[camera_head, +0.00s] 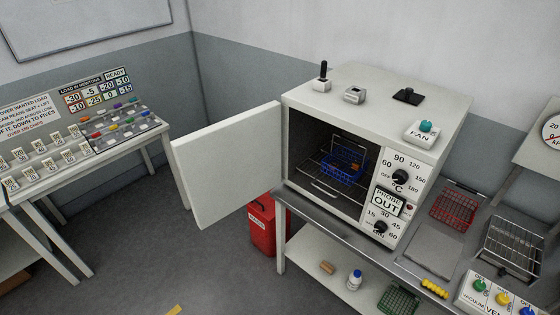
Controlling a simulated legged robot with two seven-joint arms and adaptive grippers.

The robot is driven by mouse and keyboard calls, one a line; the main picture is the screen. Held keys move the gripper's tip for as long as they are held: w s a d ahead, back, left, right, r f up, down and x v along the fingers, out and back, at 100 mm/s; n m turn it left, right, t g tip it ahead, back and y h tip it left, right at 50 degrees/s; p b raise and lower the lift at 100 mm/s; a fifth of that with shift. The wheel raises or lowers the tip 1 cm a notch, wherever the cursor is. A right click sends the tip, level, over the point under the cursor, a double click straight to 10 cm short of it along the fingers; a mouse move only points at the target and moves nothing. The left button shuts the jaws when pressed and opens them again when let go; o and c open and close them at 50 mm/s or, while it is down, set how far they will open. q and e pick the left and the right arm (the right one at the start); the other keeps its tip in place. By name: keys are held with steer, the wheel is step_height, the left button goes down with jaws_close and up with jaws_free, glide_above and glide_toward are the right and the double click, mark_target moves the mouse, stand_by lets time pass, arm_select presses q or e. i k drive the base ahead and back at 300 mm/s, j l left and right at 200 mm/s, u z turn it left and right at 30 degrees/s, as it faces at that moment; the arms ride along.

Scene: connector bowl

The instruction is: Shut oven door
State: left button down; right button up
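The white oven (379,98) stands on a grey bench at the centre right. Its door (228,165) is hinged on the left side of the opening and stands wide open, swung out to the left. The oven's front panel has two dials and a sign reading "PROBE OUT" (387,202). Neither of my grippers shows in the head view.
A red bin (263,226) stands on the floor behind the door's lower right edge. Right of the oven are a red wire basket (455,206), a wire rack (513,248) and a valve panel (500,298). Floor before the door is mostly clear.

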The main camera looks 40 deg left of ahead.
mark_target(223, 166)
steer(key=j+z, duration=0.75)
steer(key=j, duration=0.2)
steer(key=j+z, duration=0.35)
steer(key=k+j, duration=0.1)
steer(key=j, duration=0.3)
steer(key=k+j, duration=0.1)
steer(key=j, duration=0.35)
steer(key=k+j, duration=0.1)
steer(key=j, duration=0.3)
steer(key=k+j, duration=0.1)
steer(key=j, duration=0.35)
steer(key=k+j, duration=0.1)
steer(key=j, duration=0.3)
steer(key=k+j, duration=0.1)
steer(key=j, duration=0.35)
steer(key=k+j, duration=0.1)
steer(key=j, duration=0.3)
